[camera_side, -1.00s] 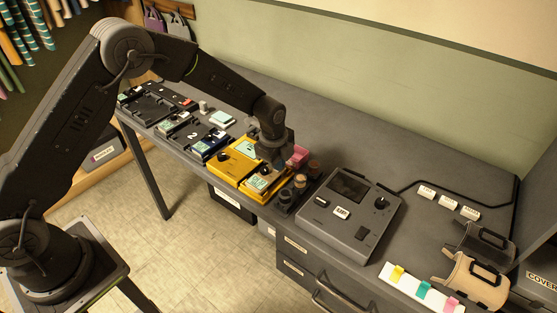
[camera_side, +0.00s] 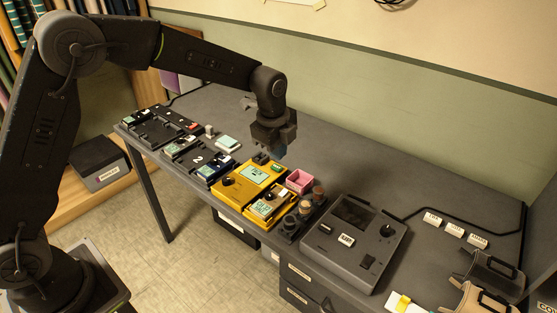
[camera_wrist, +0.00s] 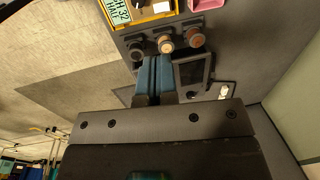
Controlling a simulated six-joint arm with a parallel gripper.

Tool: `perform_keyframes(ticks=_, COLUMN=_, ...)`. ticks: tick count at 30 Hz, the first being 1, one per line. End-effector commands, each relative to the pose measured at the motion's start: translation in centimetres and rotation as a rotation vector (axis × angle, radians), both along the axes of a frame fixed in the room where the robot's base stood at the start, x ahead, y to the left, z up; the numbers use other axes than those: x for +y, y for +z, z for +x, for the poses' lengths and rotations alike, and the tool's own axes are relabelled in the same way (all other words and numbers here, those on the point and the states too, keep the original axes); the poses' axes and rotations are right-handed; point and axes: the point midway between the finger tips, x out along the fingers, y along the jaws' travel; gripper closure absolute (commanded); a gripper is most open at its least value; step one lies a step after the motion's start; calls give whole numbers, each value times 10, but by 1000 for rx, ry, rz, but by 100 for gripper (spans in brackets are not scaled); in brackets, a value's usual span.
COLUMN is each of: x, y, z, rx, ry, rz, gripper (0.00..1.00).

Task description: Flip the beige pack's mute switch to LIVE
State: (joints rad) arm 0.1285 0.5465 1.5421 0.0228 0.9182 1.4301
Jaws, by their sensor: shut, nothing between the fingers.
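The beige pack (camera_side: 272,204) lies in the front right part of a yellow unit (camera_side: 236,184) on the bench. A small pale display and dark and light details show on its face, but its mute switch is too small to read. In the wrist view a pale display with dark lettering (camera_wrist: 117,12) shows at the top edge beside the yellow unit (camera_wrist: 152,18); most of the pack is cut off there. My gripper (camera_side: 281,152) is above and behind the yellow unit, apart from the pack. Its blue fingers (camera_wrist: 155,72) are together with nothing between them.
A dark rack with several round-capped pieces (camera_side: 304,208) and a pink tray (camera_side: 299,181) stand right of the pack. A large grey console (camera_side: 355,240) is farther right. Dark docks with packs (camera_side: 195,160) lie left. The bench behind is clear.

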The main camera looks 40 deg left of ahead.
Motion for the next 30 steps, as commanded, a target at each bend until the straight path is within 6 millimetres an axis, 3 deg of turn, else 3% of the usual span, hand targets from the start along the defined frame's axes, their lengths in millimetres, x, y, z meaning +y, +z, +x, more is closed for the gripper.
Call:
perform_keyframes(ticks=23, x=0, y=6, z=11, rx=-3, ry=1, rz=-1, gripper=100)
perform_keyframes(ticks=30, x=0, y=-10, z=13, rx=1, ry=0, rz=0, gripper=100)
